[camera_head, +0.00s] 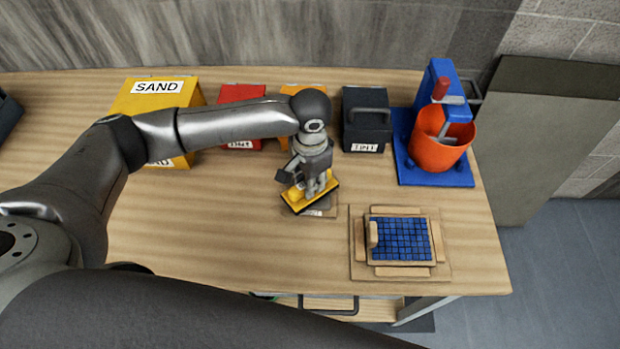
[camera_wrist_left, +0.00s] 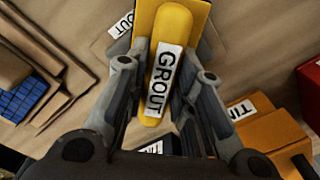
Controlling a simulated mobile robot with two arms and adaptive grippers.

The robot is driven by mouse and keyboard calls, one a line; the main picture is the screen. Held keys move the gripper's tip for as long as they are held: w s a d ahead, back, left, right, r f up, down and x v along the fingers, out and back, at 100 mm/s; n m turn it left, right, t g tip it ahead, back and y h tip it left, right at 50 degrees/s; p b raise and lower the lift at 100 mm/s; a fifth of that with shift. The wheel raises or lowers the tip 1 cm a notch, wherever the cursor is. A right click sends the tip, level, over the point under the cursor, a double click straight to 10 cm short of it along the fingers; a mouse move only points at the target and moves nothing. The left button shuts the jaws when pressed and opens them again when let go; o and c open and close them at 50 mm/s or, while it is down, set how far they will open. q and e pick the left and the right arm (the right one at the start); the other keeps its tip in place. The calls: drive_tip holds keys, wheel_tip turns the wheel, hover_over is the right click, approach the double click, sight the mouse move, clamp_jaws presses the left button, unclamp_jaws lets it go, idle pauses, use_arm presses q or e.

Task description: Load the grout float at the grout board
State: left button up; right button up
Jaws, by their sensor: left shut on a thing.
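The grout float is yellow with a dark lower edge; it shows in the head view (camera_head: 325,192) and in the left wrist view (camera_wrist_left: 188,28), where its yellow handle reads GROUT. My left gripper (camera_head: 308,183) is shut around this handle, one finger on each side. The grout board (camera_head: 326,212), a flat tan plate with a label, lies directly under the float and is mostly hidden by it. A labelled corner of the board shows in the left wrist view (camera_wrist_left: 106,45). I cannot tell whether the float touches the board. My right gripper is not in view.
A wooden-framed panel of blue tiles (camera_head: 401,240) lies right of the board. Behind stand a yellow SAND box (camera_head: 190,95), a red box (camera_head: 240,94), an orange box (camera_head: 300,88), a black case (camera_head: 366,130) and an orange bucket (camera_head: 438,155) on a blue stand. The table's front left is clear.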

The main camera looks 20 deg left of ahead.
use_arm(q)
drive_tip(key=shift+p, duration=0.3)
idle(0.6)
drive_tip(key=shift+s+f, duration=0.1)
drive_tip(key=shift+s, duration=0.05)
idle(1.0)
wheel_tip(320, 180, up, 5)
drive_tip(key=p, duration=0.6)
drive_tip(key=shift+p, duration=0.35)
drive_tip(key=shift+r+p, duration=0.45)
drive_tip(key=shift+r, duration=0.65)
drive_tip(key=shift+f, duration=0.1)
